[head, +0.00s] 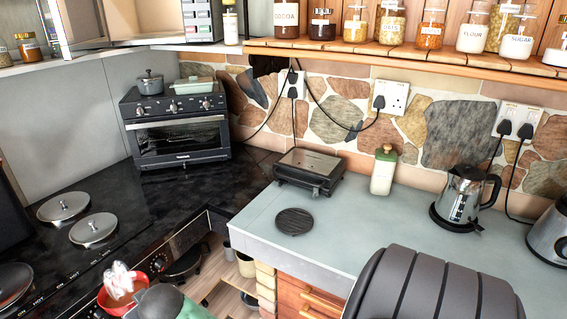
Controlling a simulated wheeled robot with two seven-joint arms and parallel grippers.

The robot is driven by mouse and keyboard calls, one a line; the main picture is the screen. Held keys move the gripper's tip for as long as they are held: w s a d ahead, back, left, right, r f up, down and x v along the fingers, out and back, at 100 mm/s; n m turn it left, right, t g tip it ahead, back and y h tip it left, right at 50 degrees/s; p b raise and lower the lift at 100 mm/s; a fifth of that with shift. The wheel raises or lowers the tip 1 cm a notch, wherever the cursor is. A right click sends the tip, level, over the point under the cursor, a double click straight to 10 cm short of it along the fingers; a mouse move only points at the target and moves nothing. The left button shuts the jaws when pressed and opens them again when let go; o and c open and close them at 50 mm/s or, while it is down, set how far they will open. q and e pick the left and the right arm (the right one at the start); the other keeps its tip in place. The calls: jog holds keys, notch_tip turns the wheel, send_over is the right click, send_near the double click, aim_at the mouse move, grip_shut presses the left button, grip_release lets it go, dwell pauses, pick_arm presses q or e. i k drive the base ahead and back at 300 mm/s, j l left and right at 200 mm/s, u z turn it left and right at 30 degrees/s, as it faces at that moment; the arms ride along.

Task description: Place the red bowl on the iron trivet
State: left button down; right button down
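The red bowl (105,301) is at the lower left, by the front edge of the dark hob counter. It has something brown inside and a whitish, uneven shape above it that I cannot make out. A grey and green rounded part (168,302), perhaps of my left arm, covers the bowl's right side. No fingertips show clearly, so I cannot tell whether the bowl is held. The iron trivet (294,221), a dark ribbed disc, lies flat and bare on the grey-blue worktop. My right gripper is not in view.
A black grill press (309,171), a green-topped bottle (384,170) and a kettle (463,198) stand behind and right of the trivet. A toaster oven (178,130) stands at the back left. A large dark ribbed shape (430,288) covers the lower right. Worktop around the trivet is clear.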

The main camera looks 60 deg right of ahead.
aim_at(296, 221)
jog(key=j+z, duration=0.2)
jog(key=z, duration=0.2)
jog(key=j+z, duration=0.2)
jog(key=z, duration=0.2)
